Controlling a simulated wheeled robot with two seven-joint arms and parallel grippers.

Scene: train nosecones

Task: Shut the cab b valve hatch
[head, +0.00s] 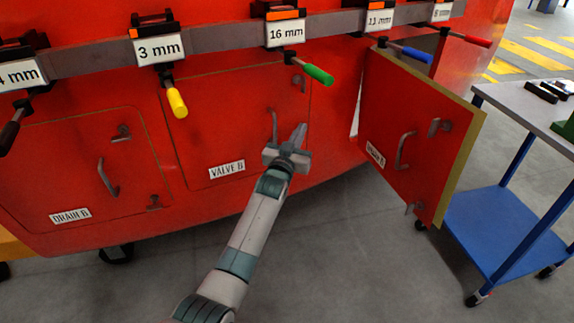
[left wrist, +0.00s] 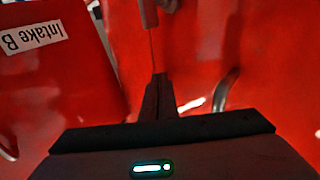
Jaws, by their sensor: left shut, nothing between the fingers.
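The cab b valve hatch (head: 235,135) is a red panel labelled VALVE B in the head view. It lies flush or nearly flush with the red nosecone; I cannot tell whether it is fully shut. Its grey handle (head: 274,125) and an upper latch (head: 298,82) show. My left gripper (head: 300,133) is shut and empty, in front of the hatch's right side, just right of the handle. My arm hides the hatch's lower right corner. In the left wrist view, the shut fingers (left wrist: 159,95) point at red surface. Whether they touch it is unclear. My right gripper is not in view.
The Intake B hatch (head: 425,130) stands swung open to the right; its label (left wrist: 32,36) shows in the wrist view. The drain hatch (head: 85,165) is at left. Coloured-handled tools hang from a rail (head: 210,45) above. A blue cart (head: 505,225) stands at right.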

